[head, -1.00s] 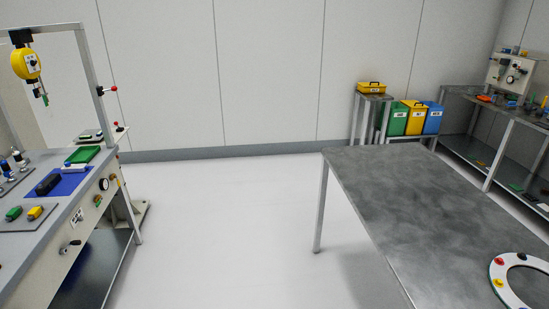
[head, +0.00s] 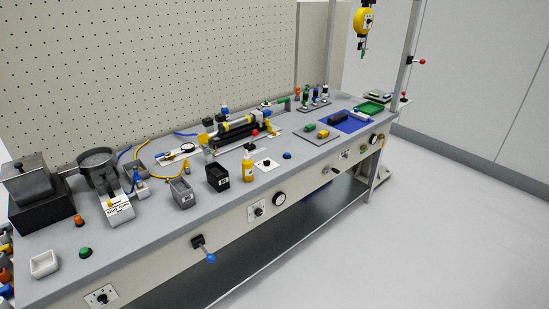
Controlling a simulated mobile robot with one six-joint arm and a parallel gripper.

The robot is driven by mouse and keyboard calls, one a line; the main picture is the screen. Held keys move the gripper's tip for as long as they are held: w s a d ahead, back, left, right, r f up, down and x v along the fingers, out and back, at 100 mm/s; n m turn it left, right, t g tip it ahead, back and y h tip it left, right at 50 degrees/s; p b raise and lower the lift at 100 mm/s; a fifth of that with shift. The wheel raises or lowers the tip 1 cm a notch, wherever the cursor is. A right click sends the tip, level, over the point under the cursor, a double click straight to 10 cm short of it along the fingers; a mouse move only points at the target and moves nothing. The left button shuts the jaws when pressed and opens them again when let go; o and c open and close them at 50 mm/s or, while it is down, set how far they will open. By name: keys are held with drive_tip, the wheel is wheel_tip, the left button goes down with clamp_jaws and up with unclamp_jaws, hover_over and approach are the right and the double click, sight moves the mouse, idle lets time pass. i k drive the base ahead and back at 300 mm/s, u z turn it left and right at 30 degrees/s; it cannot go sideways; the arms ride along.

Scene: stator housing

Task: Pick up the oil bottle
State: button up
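My gripper is not in view.
Grey bins (head: 182,192) and a metal bowl feeder (head: 97,163) stand to the left. A black and yellow fixture (head: 240,127) is behind the bottle. A blue-handled lever (head: 205,250) sticks out from the bench front. The floor (head: 400,230) at right is clear.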

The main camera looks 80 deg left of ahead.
sight(247, 166)
drive_tip(key=u, duration=0.75)
drive_tip(key=k, duration=0.1)
drive_tip(key=u, duration=2.4)
drive_tip(key=i, duration=1.65)
drive_tip(key=u, duration=0.05)
